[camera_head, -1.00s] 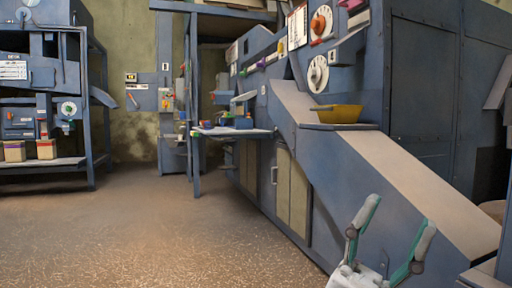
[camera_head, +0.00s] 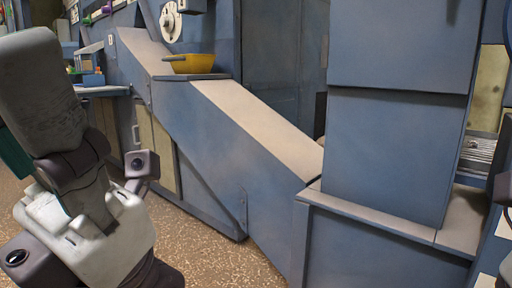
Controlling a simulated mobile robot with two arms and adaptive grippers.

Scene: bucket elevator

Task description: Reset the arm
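My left gripper (camera_head: 45,100) stands large and close at the left edge of the head view. One grey-padded finger points up above its pale body, and a bit of teal shows at the picture's edge. The second finger is not clearly visible, so its opening cannot be judged. I see no object held in it. Dark parts at the far right edge may belong to my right arm, but no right gripper fingers can be made out.
A yellow bowl (camera_head: 200,64) sits on a small ledge on the blue sloping chute (camera_head: 225,125). A tall blue housing (camera_head: 390,150) stands at the chute's lower end. Brown speckled floor (camera_head: 215,262) is clear between my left gripper and the machine.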

